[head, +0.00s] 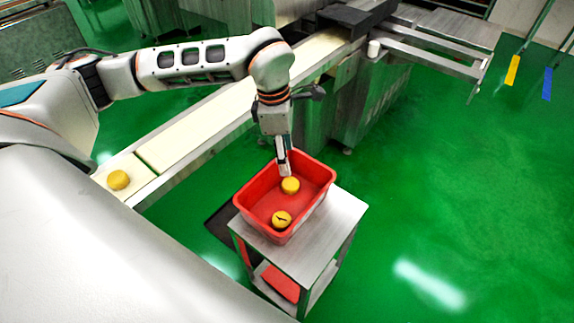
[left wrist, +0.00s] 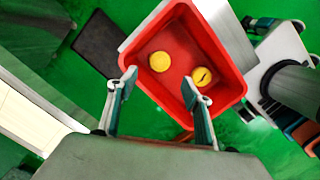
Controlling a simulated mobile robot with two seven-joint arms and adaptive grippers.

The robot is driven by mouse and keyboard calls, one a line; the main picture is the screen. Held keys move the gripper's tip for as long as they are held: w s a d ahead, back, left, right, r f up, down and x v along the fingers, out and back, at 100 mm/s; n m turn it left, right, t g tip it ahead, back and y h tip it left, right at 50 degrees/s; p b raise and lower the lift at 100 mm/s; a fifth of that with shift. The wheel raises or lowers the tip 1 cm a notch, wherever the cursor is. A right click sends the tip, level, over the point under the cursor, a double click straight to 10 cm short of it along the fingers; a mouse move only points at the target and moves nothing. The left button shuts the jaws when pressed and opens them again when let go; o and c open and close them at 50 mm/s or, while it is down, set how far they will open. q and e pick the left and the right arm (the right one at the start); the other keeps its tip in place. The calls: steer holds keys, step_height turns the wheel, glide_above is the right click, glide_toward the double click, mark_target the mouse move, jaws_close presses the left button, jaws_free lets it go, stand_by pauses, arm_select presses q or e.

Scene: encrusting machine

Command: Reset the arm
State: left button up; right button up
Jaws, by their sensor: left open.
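My left gripper (head: 284,168) reaches in from the left and hangs over the red bin, with its fingers pointing down. In the left wrist view the left gripper (left wrist: 160,105) is open, its two fingers apart with nothing between them. The red bin (head: 322,172) stands on a small metal cart and holds two round yellow cakes. One cake (head: 290,185) lies just below the fingertips in the head view. The other cake (head: 281,219) has a dark mark and lies nearer the bin's front corner. My right gripper is in neither view.
A third yellow cake (head: 118,180) sits on the pale conveyor belt (head: 196,128) at the left. The metal cart (head: 333,222) has a lower shelf with something red. Open green floor (head: 450,190) lies to the right.

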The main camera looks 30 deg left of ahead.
arm_select(q)
steer(key=shift+s+a+r, duration=0.1)
steer(key=shift+r, duration=0.85)
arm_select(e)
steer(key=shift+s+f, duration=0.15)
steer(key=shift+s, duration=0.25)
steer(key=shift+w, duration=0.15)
